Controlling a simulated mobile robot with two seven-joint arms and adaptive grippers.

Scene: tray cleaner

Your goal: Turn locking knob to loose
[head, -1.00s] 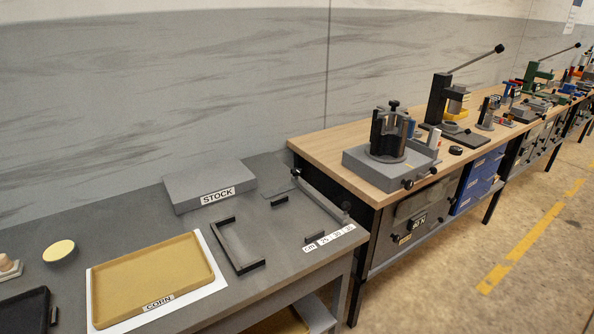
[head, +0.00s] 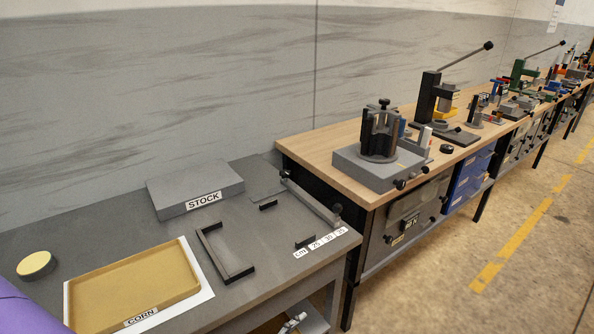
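Several black knobs show, and none carries a readable loose or locked mark. I cannot tell which is the locking knob. Neither gripper is clearly in view. A purple shape fills the lower left corner, and a small metallic piece shows below the table.
The grey table (head: 110,222) holds a yellow CORN tray (head: 135,290), a grey STOCK block (head: 195,187), a black U-shaped bracket (head: 222,252) and a round yellow-topped piece (head: 36,264). A lever press (head: 430,98) stands farther along the wooden bench. The floor at right is clear.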

